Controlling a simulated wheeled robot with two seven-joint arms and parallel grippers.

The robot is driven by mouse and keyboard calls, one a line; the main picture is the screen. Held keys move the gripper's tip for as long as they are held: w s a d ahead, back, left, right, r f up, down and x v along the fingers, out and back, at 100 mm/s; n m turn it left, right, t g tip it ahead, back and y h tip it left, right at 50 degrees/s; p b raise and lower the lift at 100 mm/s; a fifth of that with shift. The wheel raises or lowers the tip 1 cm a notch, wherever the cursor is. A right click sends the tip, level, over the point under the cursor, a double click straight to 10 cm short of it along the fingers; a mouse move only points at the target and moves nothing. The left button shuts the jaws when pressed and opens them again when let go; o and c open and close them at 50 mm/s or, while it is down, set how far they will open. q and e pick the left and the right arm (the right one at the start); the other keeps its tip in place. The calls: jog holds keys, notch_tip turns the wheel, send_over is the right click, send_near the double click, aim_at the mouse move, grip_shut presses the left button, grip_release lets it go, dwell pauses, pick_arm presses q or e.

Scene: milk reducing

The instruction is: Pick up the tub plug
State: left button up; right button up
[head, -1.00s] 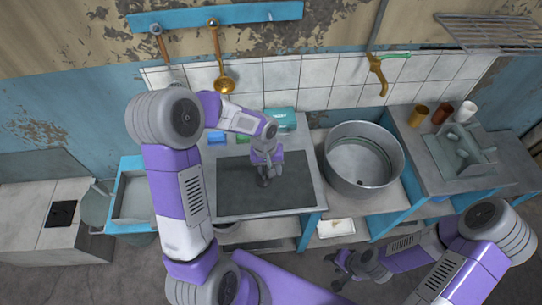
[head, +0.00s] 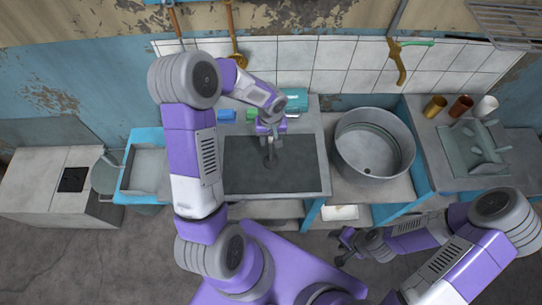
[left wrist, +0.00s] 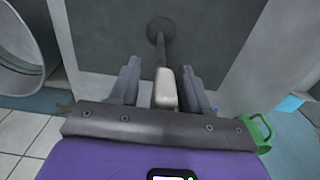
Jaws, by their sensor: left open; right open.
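The tub plug stands upright on the dark mat (head: 240,182) on the counter. In the left wrist view it has a dark round base (left wrist: 160,30), a thin rod and a pale handle (left wrist: 165,90). My left gripper (head: 270,130) is open near the mat's back edge. In the left wrist view its two fingers (left wrist: 165,85) are on either side of the handle, with gaps visible; depth is hard to judge. My right gripper (head: 345,245) is open and empty, low in front of the counters.
A large round metal tub (head: 375,145) stands right of the mat. Blue sponge (head: 226,115), green mug (left wrist: 258,130) and teal box (head: 296,98) are behind the mat. Several cups and a dish rack (head: 475,150) stand on the right counter. The mat's sides are clear.

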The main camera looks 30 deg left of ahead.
pick_arm(q)
jog(key=shift+s+r, duration=0.1)
jog(key=shift+c, duration=0.3)
grip_shut()
jog(key=shift+r, duration=0.1)
